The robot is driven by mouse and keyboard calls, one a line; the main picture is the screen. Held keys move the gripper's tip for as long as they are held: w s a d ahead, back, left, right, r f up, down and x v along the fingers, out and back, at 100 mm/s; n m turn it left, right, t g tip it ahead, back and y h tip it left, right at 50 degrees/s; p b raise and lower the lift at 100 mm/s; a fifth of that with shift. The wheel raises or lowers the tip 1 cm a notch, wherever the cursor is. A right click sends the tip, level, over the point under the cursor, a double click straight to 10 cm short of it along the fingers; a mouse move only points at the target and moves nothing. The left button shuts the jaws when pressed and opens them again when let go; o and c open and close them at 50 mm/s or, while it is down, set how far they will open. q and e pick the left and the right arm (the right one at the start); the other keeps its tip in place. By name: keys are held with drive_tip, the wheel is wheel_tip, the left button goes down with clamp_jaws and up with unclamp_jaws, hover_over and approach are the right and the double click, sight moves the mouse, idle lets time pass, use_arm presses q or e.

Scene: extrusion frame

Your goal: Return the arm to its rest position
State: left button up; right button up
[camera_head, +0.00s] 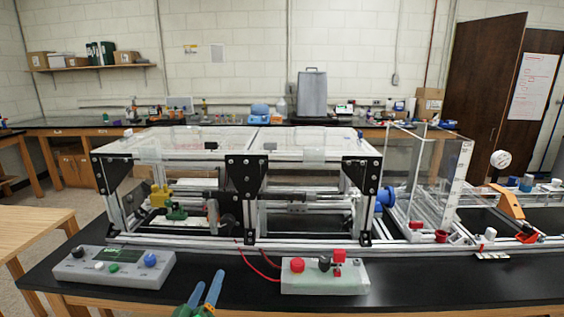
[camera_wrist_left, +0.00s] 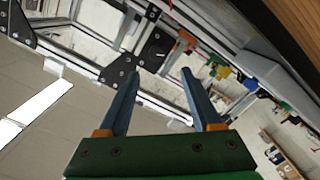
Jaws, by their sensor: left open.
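My left gripper (camera_head: 206,289) shows at the bottom of the head view, in front of the black table's front edge. Its two blue fingers point up and stand apart with nothing between them. In the left wrist view the same open fingers (camera_wrist_left: 158,100) are empty, and the extrusion frame (camera_wrist_left: 125,72) appears beyond them, tilted. In the head view the extrusion frame (camera_head: 246,185) stands on the table behind the gripper, apart from it. My right gripper is not in view.
A grey control box (camera_head: 115,268) with coloured buttons lies left of the gripper on the black table (camera_head: 440,280). A second box (camera_head: 325,277) with red knobs and a red cable lies to the right. A wooden table (camera_head: 30,233) stands at the left. The front right tabletop is clear.

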use_arm(q)
wheel_tip(320, 180, down, 12)
drive_tip(key=s+d+m+g, duration=0.2)
drive_tip(key=g, duration=0.1)
drive_tip(key=s+f+m+g, duration=0.2)
drive_tip(key=s+f+g, duration=0.1)
drive_tip(key=s+f, duration=0.5)
drive_tip(key=s+f+m+g, duration=0.1)
drive_tip(key=s+f+g, duration=0.2)
drive_tip(key=s+f, duration=0.55)
drive_tip(key=s+a+f+m+g, duration=0.1)
drive_tip(key=s+f, duration=0.3)
drive_tip(key=s, duration=0.4)
drive_tip(key=s+a+f+m+g, duration=0.1)
drive_tip(key=s+f+g, duration=0.3)
drive_tip(key=s, duration=0.5)
drive_tip(key=s+a+f+m+g+y, duration=0.1)
drive_tip(key=s+a+f+m+g, duration=0.1)
drive_tip(key=s+f, duration=0.4)
drive_tip(key=s, duration=0.2)
drive_tip(key=shift+s+m, duration=0.3)
drive_tip(key=shift+s, duration=0.05)
drive_tip(key=shift+f, duration=0.1)
